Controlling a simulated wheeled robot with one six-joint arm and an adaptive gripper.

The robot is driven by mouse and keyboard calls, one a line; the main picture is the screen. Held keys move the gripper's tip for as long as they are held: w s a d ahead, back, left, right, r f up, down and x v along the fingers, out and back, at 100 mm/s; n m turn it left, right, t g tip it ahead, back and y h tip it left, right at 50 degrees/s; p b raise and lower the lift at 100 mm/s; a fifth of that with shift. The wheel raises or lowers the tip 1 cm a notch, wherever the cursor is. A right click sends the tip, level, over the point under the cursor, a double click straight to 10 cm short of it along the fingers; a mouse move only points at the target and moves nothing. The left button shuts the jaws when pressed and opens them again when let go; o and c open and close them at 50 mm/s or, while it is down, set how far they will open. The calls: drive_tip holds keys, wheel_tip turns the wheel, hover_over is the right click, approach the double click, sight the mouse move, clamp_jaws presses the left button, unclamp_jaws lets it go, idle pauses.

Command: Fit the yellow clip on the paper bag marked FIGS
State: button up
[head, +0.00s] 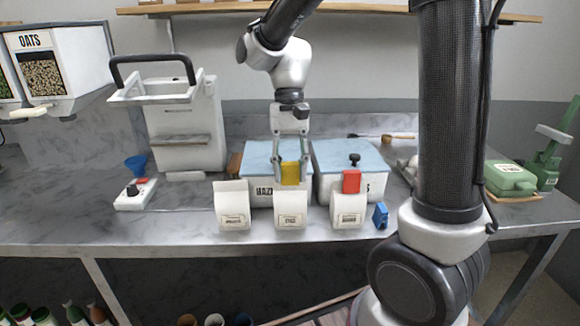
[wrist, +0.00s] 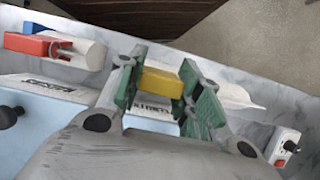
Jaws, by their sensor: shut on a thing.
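My gripper (head: 290,170) points down and is shut on the yellow clip (head: 290,175). In the wrist view the yellow clip (wrist: 162,82) sits between the green finger pads. The clip is at the top edge of the middle paper bag (head: 290,208); I cannot tell whether it grips the bag. That bag's label is small and seems to read FIGS. A left paper bag (head: 231,205) has no clip and a label too small to read. A right paper bag (head: 348,212) bears a red clip (head: 351,181), also seen in the wrist view (wrist: 27,45).
A blue clip (head: 380,215) stands on the counter right of the bags. Two white bins with blue lids (head: 345,153) stand close behind the bags. A small scale-like device with a dark knob (head: 134,193) is at left. The front counter strip (head: 180,225) is clear.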

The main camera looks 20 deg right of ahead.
drive_tip(key=o, duration=1.8)
drive_tip(key=shift+c, duration=0.2)
drive_tip(key=shift+r, duration=0.15)
drive_tip(key=shift+r, duration=4.35)
